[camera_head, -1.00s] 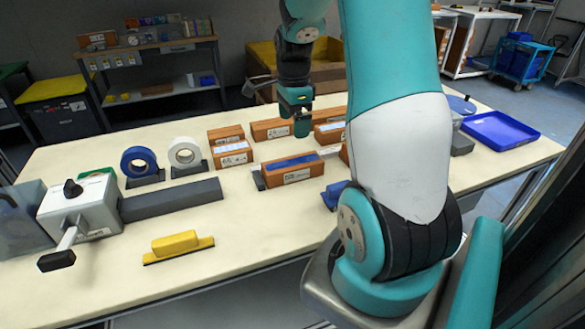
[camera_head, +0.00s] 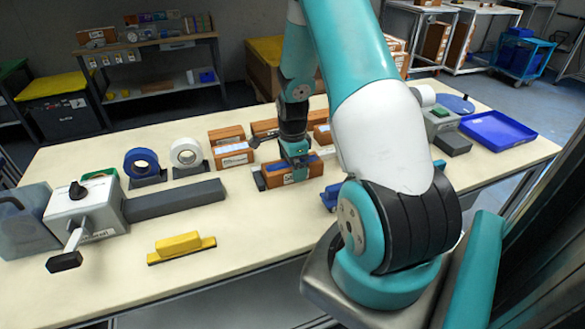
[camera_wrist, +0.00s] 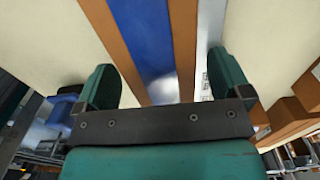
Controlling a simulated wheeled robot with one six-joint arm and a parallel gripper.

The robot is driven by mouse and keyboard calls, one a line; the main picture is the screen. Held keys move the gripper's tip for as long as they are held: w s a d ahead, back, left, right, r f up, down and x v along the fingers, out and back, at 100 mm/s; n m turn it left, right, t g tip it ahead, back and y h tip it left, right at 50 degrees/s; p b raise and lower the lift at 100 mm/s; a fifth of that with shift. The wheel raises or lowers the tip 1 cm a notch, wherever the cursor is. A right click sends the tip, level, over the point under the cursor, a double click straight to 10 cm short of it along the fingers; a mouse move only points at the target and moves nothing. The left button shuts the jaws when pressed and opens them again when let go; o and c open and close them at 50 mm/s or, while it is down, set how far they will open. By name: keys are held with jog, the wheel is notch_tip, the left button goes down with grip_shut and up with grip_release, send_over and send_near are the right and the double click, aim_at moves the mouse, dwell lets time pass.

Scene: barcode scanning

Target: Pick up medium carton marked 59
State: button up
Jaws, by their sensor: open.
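A medium brown carton (camera_head: 274,181) with a blue strip along its top lies on the table. A white label is on its front face, partly covered by my gripper; I cannot read its number with certainty. My gripper (camera_head: 297,163) is down over this carton, pointing downward. In the wrist view the carton's blue strip (camera_wrist: 143,40) and brown edges run between the two teal fingers of my gripper (camera_wrist: 163,85). The fingers are apart, one on each side of the carton, and not closed on it.
Other brown cartons stand close by, one left (camera_head: 230,155) and one behind (camera_head: 264,128). A blue tray (camera_head: 497,131) is at the right. Blue tape (camera_head: 141,162), white tape (camera_head: 186,153) and a grey device (camera_head: 82,208) are left. The front left tabletop is mostly clear around a yellow block (camera_head: 178,244).

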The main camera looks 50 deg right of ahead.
jog(key=c, duration=1.2)
